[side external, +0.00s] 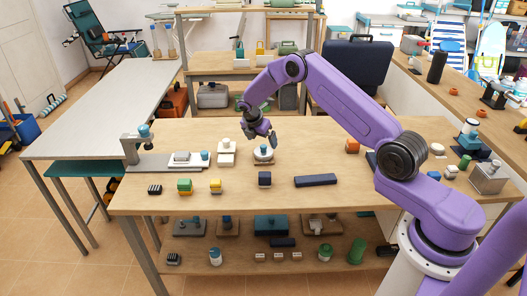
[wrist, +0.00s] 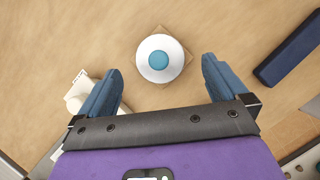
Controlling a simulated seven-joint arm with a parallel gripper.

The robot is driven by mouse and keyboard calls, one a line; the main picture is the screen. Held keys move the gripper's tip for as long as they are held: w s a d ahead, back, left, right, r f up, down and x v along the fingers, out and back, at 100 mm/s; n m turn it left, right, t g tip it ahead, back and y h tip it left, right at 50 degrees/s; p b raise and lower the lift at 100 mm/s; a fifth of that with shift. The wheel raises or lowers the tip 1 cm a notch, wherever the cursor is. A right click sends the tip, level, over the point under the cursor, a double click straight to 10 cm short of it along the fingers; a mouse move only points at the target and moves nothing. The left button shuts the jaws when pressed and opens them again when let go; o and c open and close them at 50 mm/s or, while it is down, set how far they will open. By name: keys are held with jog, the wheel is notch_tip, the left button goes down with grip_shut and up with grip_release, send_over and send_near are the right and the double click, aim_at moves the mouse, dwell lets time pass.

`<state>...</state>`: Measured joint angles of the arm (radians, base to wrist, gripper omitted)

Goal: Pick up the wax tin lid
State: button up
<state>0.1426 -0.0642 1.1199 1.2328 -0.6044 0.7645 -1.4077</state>
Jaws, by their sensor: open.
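A round white piece with a teal knob (wrist: 159,60), which looks like the wax tin lid, sits on a small square wooden base in the wrist view. In the side view the same white piece (side external: 263,155) stands on the wooden bench, just below my gripper (side external: 262,138). My gripper is open and empty, pointing down above it. In the wrist view the fingers of my gripper (wrist: 161,70) are spread to the left and right of the piece, apart from it. I cannot tell the exact height gap.
A dark blue bar (side external: 315,181) lies to the right on the bench (side external: 230,200). A white stacked item (side external: 226,155) stands close on the left. A dark blue block (side external: 264,179) and small yellow-topped blocks are nearer the front edge. Bare wood lies between them.

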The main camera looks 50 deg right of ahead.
aim_at(263, 146)
jog(key=shift+x, duration=2.65)
jog(key=shift+w+a, duration=0.1)
jog(key=c, duration=0.9)
jog(key=shift+c, duration=0.2)
